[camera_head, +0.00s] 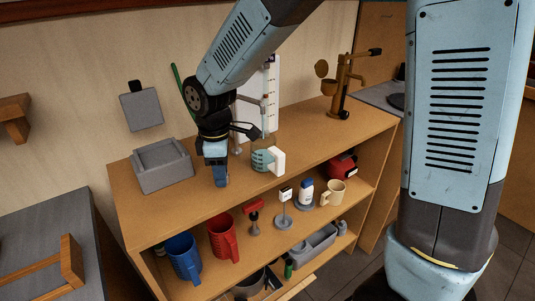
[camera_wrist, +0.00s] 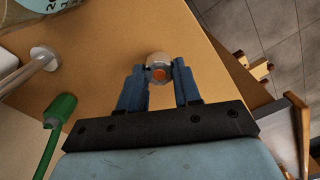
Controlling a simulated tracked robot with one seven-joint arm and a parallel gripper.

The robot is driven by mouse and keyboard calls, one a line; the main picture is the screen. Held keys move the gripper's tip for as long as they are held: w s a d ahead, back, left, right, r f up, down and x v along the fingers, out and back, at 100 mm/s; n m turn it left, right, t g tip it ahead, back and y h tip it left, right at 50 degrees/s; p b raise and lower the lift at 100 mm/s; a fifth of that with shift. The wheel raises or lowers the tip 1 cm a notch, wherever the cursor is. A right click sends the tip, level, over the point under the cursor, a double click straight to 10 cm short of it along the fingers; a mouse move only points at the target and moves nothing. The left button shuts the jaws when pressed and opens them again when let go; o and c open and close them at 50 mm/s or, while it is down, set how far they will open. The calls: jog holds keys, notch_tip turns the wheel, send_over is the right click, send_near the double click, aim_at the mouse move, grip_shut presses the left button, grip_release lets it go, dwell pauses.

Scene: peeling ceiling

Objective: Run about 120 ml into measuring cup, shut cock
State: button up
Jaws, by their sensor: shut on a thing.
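My gripper (camera_head: 216,178) points down over the shelf top, left of the measuring stand. In the wrist view its blue fingers (camera_wrist: 160,82) are closed on a small pale faceted knob (camera_wrist: 157,61) with an orange centre. It looks like the cock's knob, but its link to the tube is hidden. A teal-marked measuring cup (camera_head: 262,158) with a white block-like side stands right of my gripper. Its marked edge also shows at the wrist view's top left (camera_wrist: 50,5). Any liquid level is unreadable. A white marked board (camera_head: 273,75) stands behind the cup.
A grey open box (camera_head: 162,165) sits left on the shelf top, and a brown lever device (camera_head: 341,88) stands right. A green rod (camera_head: 176,75) rises behind my wrist.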

jog(key=shift+w+r, duration=0.15)
jog(key=shift+w, duration=0.1)
jog(key=m, duration=0.3)
dwell(0.4)
dwell(0.6)
